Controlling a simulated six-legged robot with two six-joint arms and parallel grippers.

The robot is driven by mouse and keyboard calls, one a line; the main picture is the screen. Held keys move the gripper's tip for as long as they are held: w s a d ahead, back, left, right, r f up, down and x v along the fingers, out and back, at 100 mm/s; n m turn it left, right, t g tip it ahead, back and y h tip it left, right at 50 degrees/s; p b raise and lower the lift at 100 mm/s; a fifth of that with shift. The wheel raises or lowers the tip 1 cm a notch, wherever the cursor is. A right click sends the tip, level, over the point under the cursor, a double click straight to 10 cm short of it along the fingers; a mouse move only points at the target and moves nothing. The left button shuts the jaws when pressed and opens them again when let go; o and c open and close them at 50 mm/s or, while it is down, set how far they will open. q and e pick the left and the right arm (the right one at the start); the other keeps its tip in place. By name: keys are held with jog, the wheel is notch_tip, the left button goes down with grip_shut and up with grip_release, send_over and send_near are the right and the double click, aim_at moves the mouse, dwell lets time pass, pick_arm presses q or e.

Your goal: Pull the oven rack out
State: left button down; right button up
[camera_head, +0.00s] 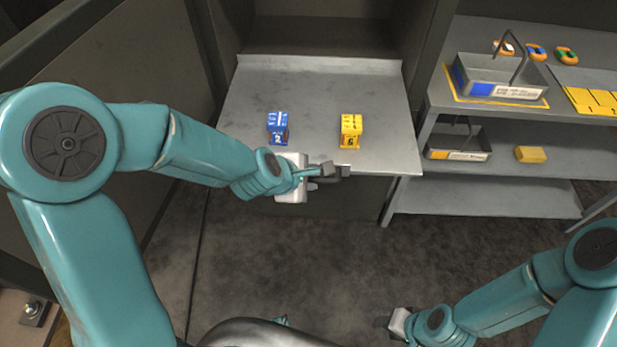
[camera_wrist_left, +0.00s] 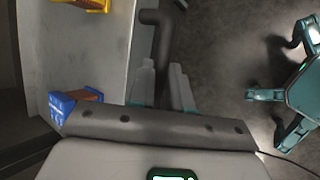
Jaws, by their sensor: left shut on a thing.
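The oven rack (camera_head: 385,130) is a flat grey metal sheet that sticks out of a dark cabinet opening in the head view. It also shows at the left of the left wrist view (camera_wrist_left: 105,60). My left gripper (camera_head: 325,171) is at the rack's front edge. In the left wrist view its two fingers (camera_wrist_left: 162,88) are closed around a dark bar handle (camera_wrist_left: 163,40) beside the rack's edge. My right gripper (camera_head: 386,322) is low at the right, away from the rack, and its fingers are too unclear to judge.
A blue block (camera_head: 278,126) and a yellow block (camera_head: 350,130) stand on the rack. A grey shelf unit (camera_head: 400,207) on the right holds an upper tray (camera_head: 490,88), a lower tray (camera_head: 445,154) and a yellow block (camera_head: 530,154). The floor (camera_head: 290,265) in front is clear.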

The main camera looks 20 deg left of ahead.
pick_arm(q)
jog(key=shift+s+f, duration=0.15)
jog(key=shift+s, duration=0.05)
pick_arm(e)
jog(key=shift+s, duration=0.3)
jog(key=shift+d, duration=0.1)
jog(key=shift+f, duration=0.1)
pick_arm(q)
jog(key=c, duration=1.1)
grip_release()
jog(key=shift+w, duration=0.15)
jog(key=shift+o, duration=0.2)
pick_arm(e)
jog(key=shift+w, duration=0.15)
pick_arm(q)
jog(key=shift+r, duration=0.2)
